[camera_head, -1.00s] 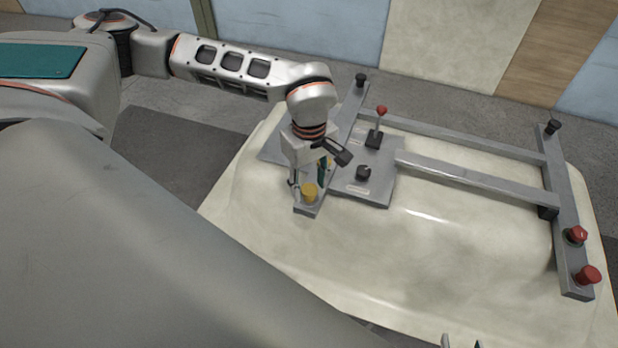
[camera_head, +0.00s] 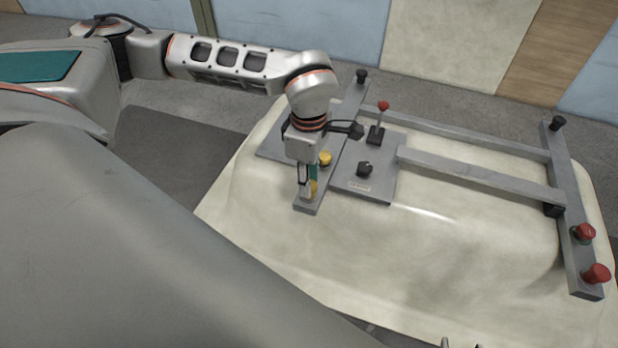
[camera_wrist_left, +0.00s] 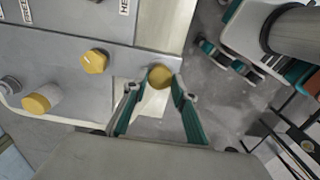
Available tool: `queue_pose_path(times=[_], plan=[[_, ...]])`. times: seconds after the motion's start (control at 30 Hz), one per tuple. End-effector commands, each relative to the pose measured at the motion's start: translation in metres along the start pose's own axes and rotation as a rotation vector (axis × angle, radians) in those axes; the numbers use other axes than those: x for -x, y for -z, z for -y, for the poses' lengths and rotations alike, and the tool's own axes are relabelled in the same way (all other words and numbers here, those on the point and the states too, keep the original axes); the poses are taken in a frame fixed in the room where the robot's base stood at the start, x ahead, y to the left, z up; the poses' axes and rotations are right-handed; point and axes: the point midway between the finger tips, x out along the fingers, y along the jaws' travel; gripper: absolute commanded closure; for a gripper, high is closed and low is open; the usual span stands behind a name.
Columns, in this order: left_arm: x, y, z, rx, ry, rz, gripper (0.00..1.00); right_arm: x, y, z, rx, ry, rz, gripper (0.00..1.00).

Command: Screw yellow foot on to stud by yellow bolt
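A yellow foot (camera_head: 313,187) stands at the near end of a grey bar of the frame. In the left wrist view its round yellow top (camera_wrist_left: 160,76) lies between my left fingertips, which touch its sides. My left gripper (camera_head: 307,188) points down and appears shut on it; its fingers partly hide it in the head view. The yellow bolt (camera_head: 325,158) stands on the bar behind the gripper; its hex head (camera_wrist_left: 95,61) shows left of the foot. The stud is not visible. Two tips of my right gripper (camera_head: 461,344) show apart at the bottom edge, with nothing between them.
The grey frame (camera_head: 480,178) lies on a cream bathtub shell (camera_head: 440,250). A plate with a black knob (camera_head: 364,169) and a red-topped lever (camera_head: 382,106) is close right of my gripper. Red knobs (camera_head: 597,273) are at far right.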

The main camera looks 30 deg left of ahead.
Motion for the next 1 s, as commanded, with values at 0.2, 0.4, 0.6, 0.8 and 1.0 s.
queue_pose_path(times=[0.2,0.4,0.6,0.8,1.0], plan=[[0.002,0.0,0.0,-0.109,-0.001,0.0,0.98,0.003,0.006,-0.001,0.0,-0.001,-0.002,0.55],[0.002,0.0,0.0,-0.308,-0.001,-0.001,0.98,0.008,0.015,-0.002,0.0,-0.001,-0.005,0.55],[0.002,0.0,0.0,-0.503,0.0,-0.001,0.98,0.013,0.023,-0.004,0.001,-0.002,-0.007,0.55],[0.002,0.0,0.0,-0.697,0.0,0.0,0.98,0.018,0.03,-0.005,0.001,-0.001,-0.006,0.55],[0.002,0.0,0.0,-0.886,0.0,0.0,0.98,0.024,0.037,-0.005,0.0,-0.001,-0.005,0.55]])
